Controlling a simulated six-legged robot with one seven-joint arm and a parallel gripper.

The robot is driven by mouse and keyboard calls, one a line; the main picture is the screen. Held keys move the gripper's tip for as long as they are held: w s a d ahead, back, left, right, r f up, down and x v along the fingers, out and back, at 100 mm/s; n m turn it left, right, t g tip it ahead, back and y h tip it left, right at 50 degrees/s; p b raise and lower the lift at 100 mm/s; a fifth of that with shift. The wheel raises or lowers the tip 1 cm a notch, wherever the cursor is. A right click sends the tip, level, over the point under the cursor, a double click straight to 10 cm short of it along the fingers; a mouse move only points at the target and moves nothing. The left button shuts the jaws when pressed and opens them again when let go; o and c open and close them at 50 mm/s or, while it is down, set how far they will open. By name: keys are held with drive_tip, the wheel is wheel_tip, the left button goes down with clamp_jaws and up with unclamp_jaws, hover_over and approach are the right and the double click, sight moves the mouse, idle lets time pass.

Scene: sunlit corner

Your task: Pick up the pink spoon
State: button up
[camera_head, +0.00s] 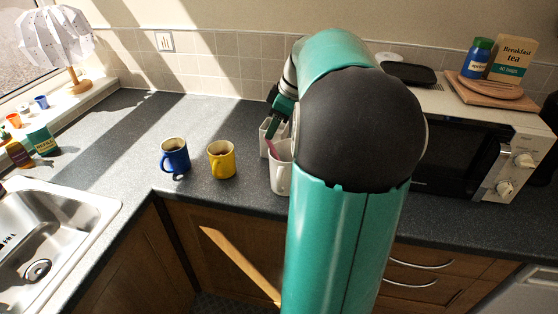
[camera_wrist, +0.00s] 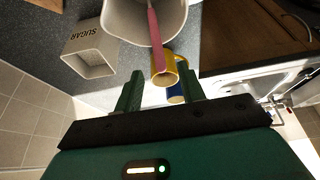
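The pink spoon (camera_head: 271,148) stands tilted in a white pot (camera_head: 281,178) on the grey counter, its handle sticking out over the rim. In the wrist view the spoon (camera_wrist: 154,36) runs from inside the pot (camera_wrist: 127,20) towards my gripper. My gripper (camera_wrist: 162,80) is open, one finger on each side of the handle's end in the picture. I see gaps between the spoon and both fingers. In the head view my gripper (camera_head: 272,131) is just above the handle. My arm hides part of the pot there, and the spoon's lower end is hidden.
A white sugar container (camera_wrist: 90,52) stands beside the pot. A yellow mug (camera_head: 221,160) and a blue mug (camera_head: 174,157) stand to the left. A microwave (camera_head: 462,150) is at the right, a sink (camera_head: 50,222) at the left. The counter behind the mugs is clear.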

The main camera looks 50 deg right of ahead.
sight(267, 141)
drive_tip(key=shift+x, duration=2.6)
drive_tip(key=shift+w+a, duration=0.1)
drive_tip(key=shift+w, duration=0.05)
clamp_jaws()
